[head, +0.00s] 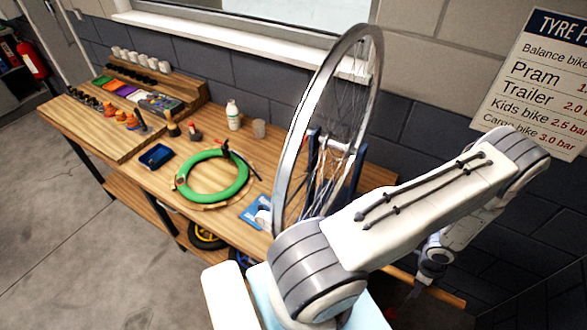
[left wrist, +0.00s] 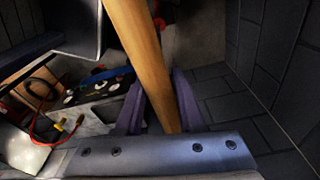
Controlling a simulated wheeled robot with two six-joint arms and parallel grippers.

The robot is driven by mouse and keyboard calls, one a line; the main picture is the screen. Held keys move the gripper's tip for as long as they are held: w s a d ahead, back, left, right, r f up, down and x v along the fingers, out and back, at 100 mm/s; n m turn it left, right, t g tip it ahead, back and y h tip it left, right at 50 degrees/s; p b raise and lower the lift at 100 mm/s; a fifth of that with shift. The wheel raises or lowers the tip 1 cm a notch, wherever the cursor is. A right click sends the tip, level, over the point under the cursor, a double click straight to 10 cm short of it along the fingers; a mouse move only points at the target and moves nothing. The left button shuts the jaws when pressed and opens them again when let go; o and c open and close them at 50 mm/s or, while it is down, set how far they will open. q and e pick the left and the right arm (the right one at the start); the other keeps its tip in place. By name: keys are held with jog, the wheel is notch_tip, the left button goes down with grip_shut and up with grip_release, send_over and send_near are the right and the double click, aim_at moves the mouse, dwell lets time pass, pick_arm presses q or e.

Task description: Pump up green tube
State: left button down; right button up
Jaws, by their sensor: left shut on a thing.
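The green tube (head: 213,176) lies as a ring on a round wooden piece on the bench, with a small dark fitting (head: 226,151) at its far side. My left gripper (head: 428,278) is low at the right, beyond the bench's right end and well away from the tube. It is shut on a wooden bar (left wrist: 140,50), which passes between its fingers in the left wrist view. The bar also shows in the head view (head: 448,297); it looks like a handle, but what it joins below is hidden. My right gripper is not in view.
A spoked wheel (head: 372,60) stands upright in a blue stand on the bench (head: 120,185). A white bottle (head: 233,115), a cup, a blue tray (head: 156,156) and several small parts lie around the tube. A pressure sign (head: 540,80) hangs on the wall.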

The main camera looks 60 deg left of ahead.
pick_arm(q)
jog(key=f+b, duration=0.6)
jog(key=f, duration=0.2)
jog(key=f+b, duration=0.7)
jog(key=f, duration=0.1)
jog(key=s+f+b, duration=0.1)
jog(key=f+b, duration=0.5)
jog(key=f, duration=0.2)
jog(key=shift+d+b, duration=0.1)
jog(key=shift+b, duration=0.25)
jog(key=shift+r+p, duration=0.35)
jog(key=shift+r, duration=0.05)
jog(key=shift+w, duration=0.1)
jog(key=shift+c, duration=2.2)
grip_release()
jog(key=shift+w+r, duration=0.1)
jog(key=shift+w+r, duration=0.1)
